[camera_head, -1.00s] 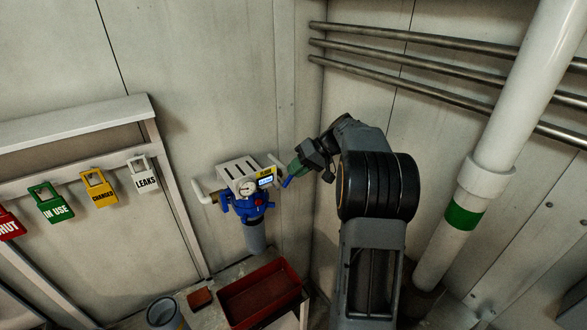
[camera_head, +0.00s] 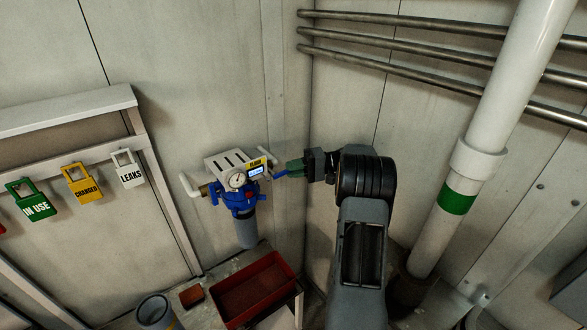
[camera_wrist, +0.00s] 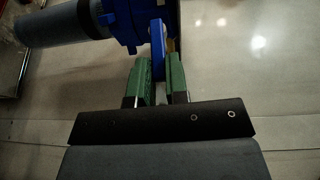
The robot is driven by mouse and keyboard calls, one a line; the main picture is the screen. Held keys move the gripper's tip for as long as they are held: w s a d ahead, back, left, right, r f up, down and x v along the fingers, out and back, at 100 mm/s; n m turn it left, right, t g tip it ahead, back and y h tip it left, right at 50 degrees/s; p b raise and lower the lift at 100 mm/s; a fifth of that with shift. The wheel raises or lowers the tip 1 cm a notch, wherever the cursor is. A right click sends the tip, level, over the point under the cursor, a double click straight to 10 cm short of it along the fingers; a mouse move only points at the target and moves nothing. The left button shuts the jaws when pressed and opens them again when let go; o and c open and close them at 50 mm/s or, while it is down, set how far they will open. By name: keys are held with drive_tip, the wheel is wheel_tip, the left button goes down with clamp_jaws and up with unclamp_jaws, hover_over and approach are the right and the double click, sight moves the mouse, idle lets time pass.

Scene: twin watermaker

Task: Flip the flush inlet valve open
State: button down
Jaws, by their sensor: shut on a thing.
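The flush unit (camera_head: 240,200) is mounted on the wall, with a blue body, a round gauge and a small lit display. Its blue valve lever (camera_head: 281,174) sticks out at the right side, roughly level. In the wrist view the lever (camera_wrist: 158,48) stands between the two green fingers. My gripper (camera_head: 290,167) is shut on this lever, coming from the right. In the wrist view my gripper (camera_wrist: 158,68) hides the lever's lower end. The grey filter housing (camera_wrist: 60,24) hangs from the blue body.
A red tray (camera_head: 255,287) sits below the unit, beside a grey bucket (camera_head: 155,310). Padlock tags hang on a rack (camera_head: 70,118) at the left. A white pipe (camera_head: 490,120) stands at the right, and thin pipes (camera_head: 400,48) run along the wall.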

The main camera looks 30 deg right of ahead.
drive_tip(key=shift+f+y, duration=0.25)
drive_tip(key=shift+y, duration=0.05)
idle(0.4)
drive_tip(key=c, duration=1.4)
unclamp_jaws()
drive_tip(key=s+a+r+p, duration=0.3)
drive_tip(key=s+a+r, duration=0.1)
drive_tip(key=s+r, duration=0.9)
drive_tip(key=shift+s+a, duration=0.15)
